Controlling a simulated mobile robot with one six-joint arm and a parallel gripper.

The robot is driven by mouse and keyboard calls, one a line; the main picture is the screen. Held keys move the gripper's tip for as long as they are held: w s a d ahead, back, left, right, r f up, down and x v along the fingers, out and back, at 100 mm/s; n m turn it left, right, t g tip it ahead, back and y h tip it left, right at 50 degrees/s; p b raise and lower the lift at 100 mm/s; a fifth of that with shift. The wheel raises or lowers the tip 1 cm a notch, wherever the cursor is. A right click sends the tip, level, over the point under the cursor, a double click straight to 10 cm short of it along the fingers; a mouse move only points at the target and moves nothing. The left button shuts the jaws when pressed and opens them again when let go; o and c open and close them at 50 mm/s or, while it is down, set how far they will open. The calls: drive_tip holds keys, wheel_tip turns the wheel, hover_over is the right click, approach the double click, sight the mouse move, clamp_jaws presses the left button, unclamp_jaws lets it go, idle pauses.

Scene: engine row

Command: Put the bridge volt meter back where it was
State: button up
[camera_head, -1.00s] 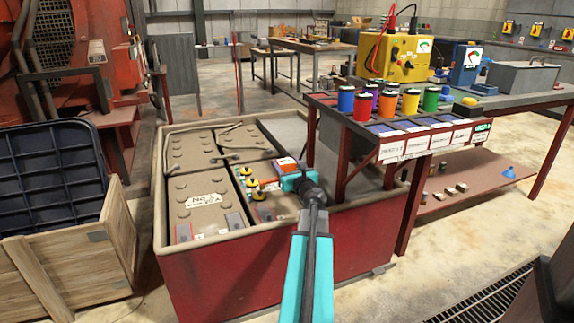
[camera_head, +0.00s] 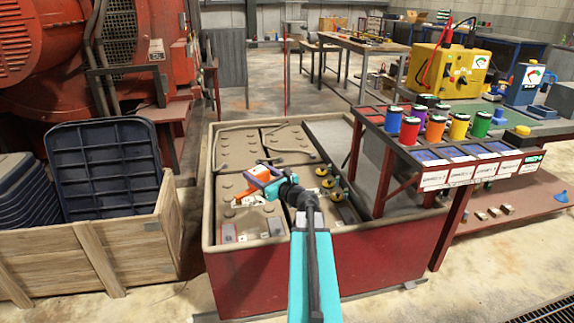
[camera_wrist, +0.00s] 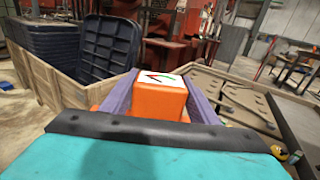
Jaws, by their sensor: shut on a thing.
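The volt meter is a small orange box with a white dial face. It is between the purple fingers of my gripper (camera_wrist: 160,100) in the wrist view, where the meter (camera_wrist: 160,98) shows upright with its face up. In the head view my gripper (camera_head: 262,182) is over the left part of the battery box (camera_head: 228,262), shut on the orange meter (camera_head: 250,192). The meter's underside is hidden, and I cannot tell how high it is above the batteries. My teal arm hides part of the box's front.
Yellow-topped caps (camera_head: 336,195) stand on the batteries right of my gripper. A bench with several coloured jars (camera_head: 409,133) overhangs the box's right side. A yellow meter unit (camera_head: 447,75) and a blue one (camera_head: 527,85) stand behind. A wooden crate (camera_head: 110,245) is at left.

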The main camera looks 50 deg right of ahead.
drive_tip(key=a+r+n+g+y+p, duration=0.2)
drive_tip(key=a+r+n+y+p, duration=0.2)
drive_tip(key=a, duration=1.2)
drive_tip(key=w+a+r+n+g+y+p, duration=0.1)
drive_tip(key=a+r+n+y+p, duration=0.3)
drive_tip(key=a, duration=1.2)
drive_tip(key=a+r+n+g+y+p, duration=0.4)
drive_tip(key=a+r+y+p, duration=0.2)
drive_tip(key=a+p, duration=0.5)
drive_tip(key=a+y, duration=0.2)
drive_tip(key=a, duration=0.3)
drive_tip(key=shift+w+r+y, duration=0.3)
drive_tip(key=shift+w+r, duration=0.05)
drive_tip(key=shift+s+d, duration=0.1)
